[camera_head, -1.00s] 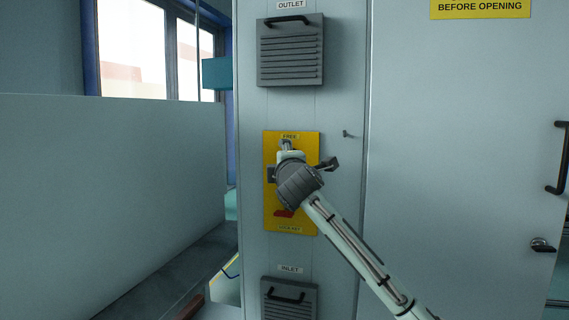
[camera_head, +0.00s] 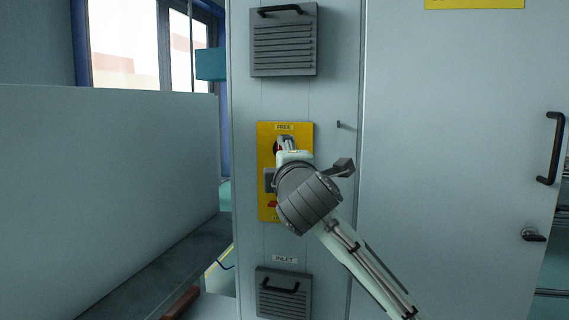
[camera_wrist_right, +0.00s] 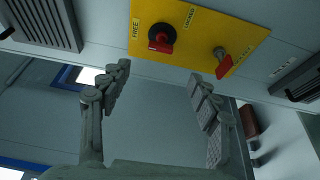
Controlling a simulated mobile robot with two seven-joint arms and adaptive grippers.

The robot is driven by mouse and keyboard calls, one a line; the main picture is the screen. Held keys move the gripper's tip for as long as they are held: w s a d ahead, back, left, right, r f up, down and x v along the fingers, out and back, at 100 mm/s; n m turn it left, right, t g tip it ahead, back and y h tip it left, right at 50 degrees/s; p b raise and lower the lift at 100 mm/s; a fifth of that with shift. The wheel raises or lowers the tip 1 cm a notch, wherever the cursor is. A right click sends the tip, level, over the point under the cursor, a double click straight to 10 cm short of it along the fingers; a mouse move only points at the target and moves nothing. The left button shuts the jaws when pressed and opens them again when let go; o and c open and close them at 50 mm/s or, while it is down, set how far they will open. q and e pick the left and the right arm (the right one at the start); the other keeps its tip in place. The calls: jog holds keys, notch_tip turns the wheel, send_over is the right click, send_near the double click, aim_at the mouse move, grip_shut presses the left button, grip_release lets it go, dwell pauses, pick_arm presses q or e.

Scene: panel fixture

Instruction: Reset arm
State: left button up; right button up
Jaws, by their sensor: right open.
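A yellow panel (camera_head: 265,207) is fixed to the grey column, with a FREE label at its top. It also shows in the right wrist view (camera_wrist_right: 190,44), rotated. There it carries a black round knob with a red handle (camera_wrist_right: 161,40) and a smaller red handle (camera_wrist_right: 223,64) on a metal shaft. In the head view my right wrist covers most of the panel. My right gripper (camera_wrist_right: 165,82) is open and empty, its fingers spread apart below the two handles in the wrist view. In the head view its fingers (camera_head: 288,145) point at the panel's upper part. My left gripper is not visible.
A louvred vent with a handle (camera_head: 283,45) is above the panel and another (camera_head: 283,296) below, under an INLET label. A small peg (camera_head: 345,126) sticks out right of the panel. A large door with a black handle (camera_head: 551,148) is at right. A low grey wall (camera_head: 140,190) is at left.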

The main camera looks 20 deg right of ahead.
jog(key=shift+f, duration=0.1)
jog(key=w+d+f+m+g+y, duration=0.1)
jog(key=w+f+m+g, duration=0.1)
jog(key=f, duration=1)
jog(key=w+d+f+m+g, duration=0.1)
jog(key=f+g, duration=0.1)
jog(key=f, duration=0.9)
jog(key=s+d+f+m+g, duration=0.15)
jog(key=s+f, duration=0.25)
jog(key=f, duration=0.8)
jog(key=s+d+f+m+g, duration=0.1)
jog(key=s+f+m+g, duration=0.15)
jog(key=f, duration=0.95)
jog(key=s+d+f+m+g+y, duration=0.1)
jog(key=s+d+f+m+g, duration=0.2)
jog(key=s+f, duration=1.55)
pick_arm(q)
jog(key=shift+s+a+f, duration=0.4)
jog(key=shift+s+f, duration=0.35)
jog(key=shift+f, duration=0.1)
pick_arm(e)
jog(key=s+f+m+g, duration=0.3)
jog(key=s+f, duration=0.9)
jog(key=s, duration=0.5)
jog(key=shift+s+d+f+m+g, duration=0.25)
jog(key=shift+d+f+m+g, duration=0.1)
jog(key=shift+g, duration=0.35)
